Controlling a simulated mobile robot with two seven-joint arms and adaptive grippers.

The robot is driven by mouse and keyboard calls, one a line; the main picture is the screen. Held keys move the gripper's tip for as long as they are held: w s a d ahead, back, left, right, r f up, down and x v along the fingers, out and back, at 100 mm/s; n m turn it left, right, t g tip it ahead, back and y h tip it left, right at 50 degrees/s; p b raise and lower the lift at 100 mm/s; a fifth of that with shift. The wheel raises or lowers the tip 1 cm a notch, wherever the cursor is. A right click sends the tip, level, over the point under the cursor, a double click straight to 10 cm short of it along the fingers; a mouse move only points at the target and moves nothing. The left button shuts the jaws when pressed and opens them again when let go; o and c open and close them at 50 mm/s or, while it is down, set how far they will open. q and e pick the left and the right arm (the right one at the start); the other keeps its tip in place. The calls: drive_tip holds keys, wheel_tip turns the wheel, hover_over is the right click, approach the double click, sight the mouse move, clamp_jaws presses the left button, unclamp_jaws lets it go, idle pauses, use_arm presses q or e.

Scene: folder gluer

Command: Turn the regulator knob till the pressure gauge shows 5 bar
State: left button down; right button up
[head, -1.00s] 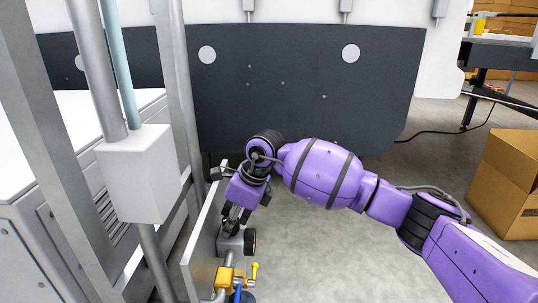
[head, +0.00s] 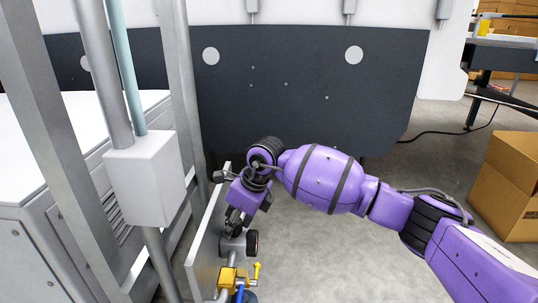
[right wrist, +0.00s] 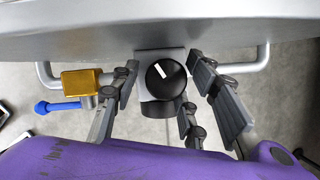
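The regulator knob (right wrist: 167,74) is round and black with a white mark, seen face-on in the right wrist view. The mark slants toward the upper left. My right gripper (right wrist: 168,95) is open, with fingers on both sides of the knob and gaps between. In the head view my right gripper (head: 238,218) points down just above the grey regulator body (head: 233,245). My left gripper is not in view.
A yellow valve block (head: 228,278) with a yellow handle sits on the pipe below the regulator. A grey panel (head: 208,240) stands close on the left, beside a post with a white box (head: 145,175). Open floor lies right; a cardboard box (head: 508,185) stands farther right.

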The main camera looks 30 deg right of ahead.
sight(251, 240)
drive_tip(key=shift+w+r, duration=0.15)
drive_tip(key=shift+r, duration=0.1)
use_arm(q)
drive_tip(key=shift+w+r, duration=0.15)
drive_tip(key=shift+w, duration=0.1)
use_arm(e)
drive_tip(key=v, duration=1.1)
drive_tip(key=shift+r, duration=0.4)
